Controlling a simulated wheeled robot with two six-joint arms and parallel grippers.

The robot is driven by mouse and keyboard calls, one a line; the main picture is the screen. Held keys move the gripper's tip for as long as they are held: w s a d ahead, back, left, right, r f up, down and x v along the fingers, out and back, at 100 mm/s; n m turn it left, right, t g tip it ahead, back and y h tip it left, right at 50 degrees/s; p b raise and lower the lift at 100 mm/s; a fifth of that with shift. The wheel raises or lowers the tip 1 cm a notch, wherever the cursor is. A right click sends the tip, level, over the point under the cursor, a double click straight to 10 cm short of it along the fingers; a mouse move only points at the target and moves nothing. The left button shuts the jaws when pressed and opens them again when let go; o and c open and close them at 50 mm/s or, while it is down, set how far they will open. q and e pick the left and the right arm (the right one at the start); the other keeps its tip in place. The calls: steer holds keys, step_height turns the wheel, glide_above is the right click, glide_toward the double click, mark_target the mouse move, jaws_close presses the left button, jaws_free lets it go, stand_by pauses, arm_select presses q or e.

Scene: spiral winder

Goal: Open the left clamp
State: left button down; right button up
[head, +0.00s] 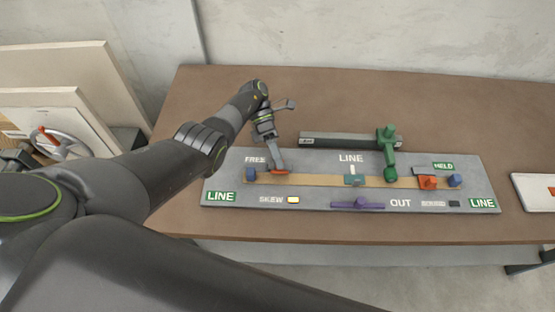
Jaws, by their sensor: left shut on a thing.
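The left clamp (281,172) is a small orange piece at the left end of the tan strip (320,180) on the grey board. My left gripper (278,164) reaches down to it from above and is shut on it, hiding most of it. The label "FREE" stands beside it. The right clamp (428,182), also orange, sits at the strip's right end under a green "HELD" label (443,165). My right gripper is not in view.
The grey board (225,190) lies on a brown table (480,110). A green upright part (389,150) stands by a dark bar (345,140) behind the strip. A teal slider (354,179) and a purple handle (357,205) sit mid-board. A white panel (530,190) lies at right.

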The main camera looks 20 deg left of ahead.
arm_select(q)
steer(key=shift+w+f+g+h+b, duration=0.2)
steer(key=shift+w+g+h+b, duration=0.15)
steer(key=shift+b, duration=0.45)
steer(key=shift+r+g, duration=0.1)
steer(key=shift+g, duration=0.15)
steer(key=c, duration=1.3)
jaws_free()
steer(key=shift+r, duration=0.1)
